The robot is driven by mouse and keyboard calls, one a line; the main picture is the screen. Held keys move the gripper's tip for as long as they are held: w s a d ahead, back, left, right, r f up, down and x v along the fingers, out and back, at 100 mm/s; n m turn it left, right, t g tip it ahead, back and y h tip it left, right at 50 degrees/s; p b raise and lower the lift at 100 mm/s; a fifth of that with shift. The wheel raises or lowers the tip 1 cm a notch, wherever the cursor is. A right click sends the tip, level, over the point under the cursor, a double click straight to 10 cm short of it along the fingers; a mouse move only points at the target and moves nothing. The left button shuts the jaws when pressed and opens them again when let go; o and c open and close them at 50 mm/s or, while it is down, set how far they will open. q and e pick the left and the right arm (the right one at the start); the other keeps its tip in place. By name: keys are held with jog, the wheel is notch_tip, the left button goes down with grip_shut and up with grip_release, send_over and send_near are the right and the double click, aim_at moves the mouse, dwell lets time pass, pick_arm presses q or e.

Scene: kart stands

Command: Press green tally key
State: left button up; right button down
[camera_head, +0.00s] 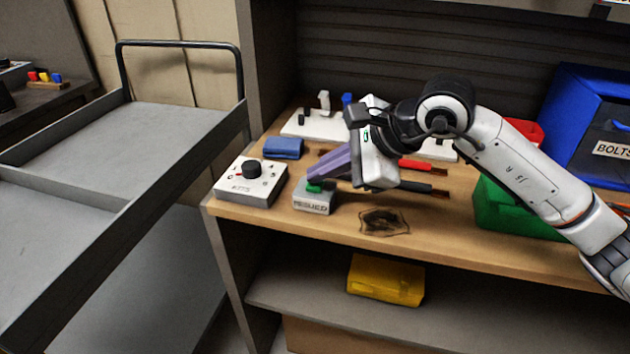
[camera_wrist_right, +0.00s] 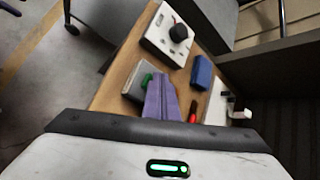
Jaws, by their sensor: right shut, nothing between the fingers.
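The green tally key (camera_head: 316,187) sits on top of a small grey box (camera_head: 314,202) with a printed label, near the front edge of the wooden bench top. In the right wrist view the green key (camera_wrist_right: 147,79) shows just left of the finger ends, partly covered by them. My right gripper (camera_head: 313,175) has purple fingers, shut and empty, slanting down to the key from the upper right. It also shows in the right wrist view (camera_wrist_right: 159,78). The tips are at or just above the key; I cannot tell if they touch. My left gripper is not in view.
A white dial box (camera_head: 235,188) stands left of the grey box, with a blue block (camera_head: 283,148) behind. A white switch panel (camera_head: 300,127) and red-handled tool (camera_head: 420,164) lie farther back. A green bin (camera_head: 500,212) is right. A grey cart (camera_head: 160,130) stands left.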

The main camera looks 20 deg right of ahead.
aim_at(322, 187)
jog(key=shift+r+p, duration=0.5)
jog(key=shift+r, duration=0.35)
notch_tip(322, 187, up, 5)
jog(key=p, duration=0.3)
dwell(0.9)
